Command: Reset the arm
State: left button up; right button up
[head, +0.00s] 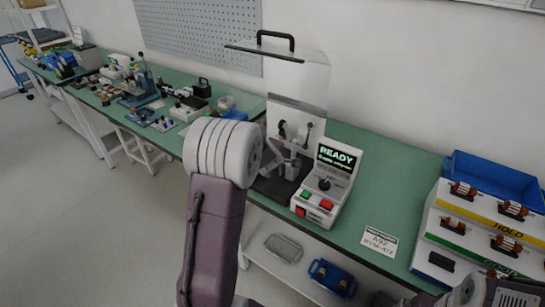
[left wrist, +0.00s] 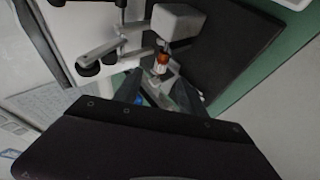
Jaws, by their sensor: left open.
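My left arm reaches over the bench to the test station, and its gripper (left wrist: 158,84) is open. In the left wrist view the two fingers point into the fixture (left wrist: 118,42), with a small orange-and-white part (left wrist: 162,62) just beyond the tips. I cannot tell whether they touch anything. In the head view my wrist partly hides the fixture (head: 288,135). The clear cover (head: 310,80) with a black handle (head: 275,40) stands raised above it. The tester (head: 325,180) shows READY and has green and red buttons. My right gripper does not show clearly.
A rack (head: 425,262) with yellow HOLD and green rows holds several stators at the right, before a blue bin (head: 500,180). A printed card (head: 380,241) lies on the green bench. Tools and devices crowd the bench's far left. A blue tray (head: 332,278) sits on the lower shelf.

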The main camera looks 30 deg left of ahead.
pick_arm(q)
jog(key=shift+v, duration=1.1)
jog(key=s+d+f+m+g+h+p, duration=0.1)
jog(key=s+d+m+h, duration=0.15)
jog(key=d+m, duration=0.2)
jog(key=s+d+f+m+g+h+p, duration=0.1)
jog(key=s+d+m, duration=0.25)
jog(key=d, duration=0.25)
jog(key=s+d+f+m+g, duration=0.1)
jog(key=s+d+m+g, duration=0.1)
jog(key=s+m, duration=0.3)
jog(key=s+d+f+m+g+p, duration=0.1)
jog(key=s+d+f+m+g, duration=0.1)
jog(key=s, duration=1.2)
jog(key=d+m+g+h, duration=0.1)
jog(key=d+m, duration=0.1)
jog(key=m, duration=0.1)
jog(key=shift+m+g+p, duration=0.3)
jog(key=shift+m, duration=0.1)
